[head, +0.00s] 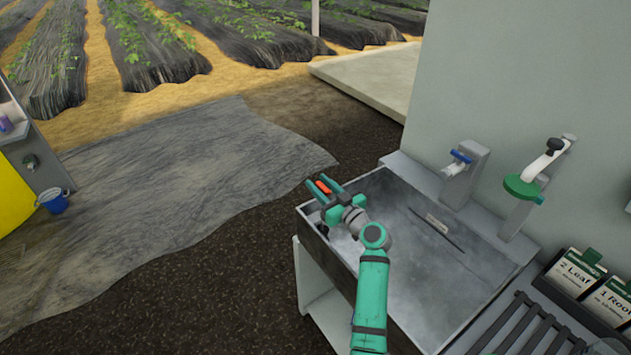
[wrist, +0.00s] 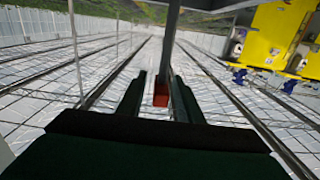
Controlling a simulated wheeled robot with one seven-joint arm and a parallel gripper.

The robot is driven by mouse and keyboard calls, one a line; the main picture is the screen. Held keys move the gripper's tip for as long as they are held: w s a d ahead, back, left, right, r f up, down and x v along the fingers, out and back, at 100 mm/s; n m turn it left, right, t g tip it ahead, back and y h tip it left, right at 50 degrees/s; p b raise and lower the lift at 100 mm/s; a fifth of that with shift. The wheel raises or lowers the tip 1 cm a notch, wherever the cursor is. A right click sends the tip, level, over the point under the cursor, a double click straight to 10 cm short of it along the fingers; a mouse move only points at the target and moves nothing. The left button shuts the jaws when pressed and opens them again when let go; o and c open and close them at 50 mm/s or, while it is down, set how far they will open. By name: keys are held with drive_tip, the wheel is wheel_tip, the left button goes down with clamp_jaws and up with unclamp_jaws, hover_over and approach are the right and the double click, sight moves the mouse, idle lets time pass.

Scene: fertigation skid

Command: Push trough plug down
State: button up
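The trough (head: 425,262) is a grey metal basin at the right of the head view. My gripper (head: 321,187) is above its left corner and points away from the basin toward the upper left. An orange-red piece lies between its two fingers. It also shows as a red block (wrist: 161,94) between the fingers in the wrist view. I cannot tell whether the fingers press on it or what it belongs to. A small dark piece (head: 322,230) shows at the trough's left corner, below my gripper. I cannot tell whether it is the plug.
A blue-handled tap (head: 460,160) and a green-and-white fitting (head: 525,188) stand behind the trough. A slotted rack (head: 525,325) and labelled packets (head: 575,270) are at the right. Open ground lies left of the trough.

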drive_tip(key=shift+x, duration=1.1)
clamp_jaws()
